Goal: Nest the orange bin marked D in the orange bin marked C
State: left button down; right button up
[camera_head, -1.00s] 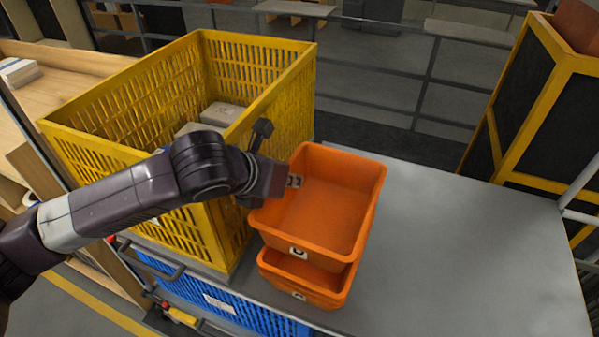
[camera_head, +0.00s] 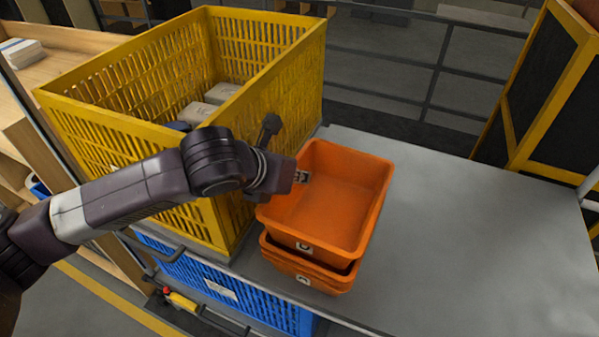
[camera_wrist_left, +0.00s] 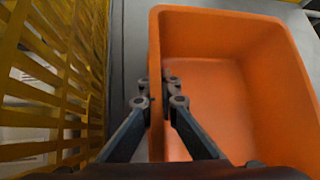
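The upper orange bin, bin D by the task (camera_head: 335,205), sits upright over the lower orange bin, bin C by the task (camera_head: 284,267), on the grey tabletop. Each has a white label with a dark mark on its near wall, too small to read surely. Only the near part of the lower bin shows, with a narrow band of its wall below the upper bin. My left gripper (camera_head: 299,178) is shut on the left wall of the upper bin. In the left wrist view its fingers (camera_wrist_left: 160,90) pinch that wall, one on each side. The upper bin (camera_wrist_left: 225,95) is empty.
A tall yellow slatted crate (camera_head: 130,130) with grey items inside stands close to the left of the bins. A blue crate (camera_head: 240,295) is below at the table's near edge. The grey tabletop (camera_head: 455,230) is clear to the right.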

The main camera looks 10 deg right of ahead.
pick_arm(q)
jog(key=c, duration=2.1)
grip_release()
jog(key=v, duration=1.2)
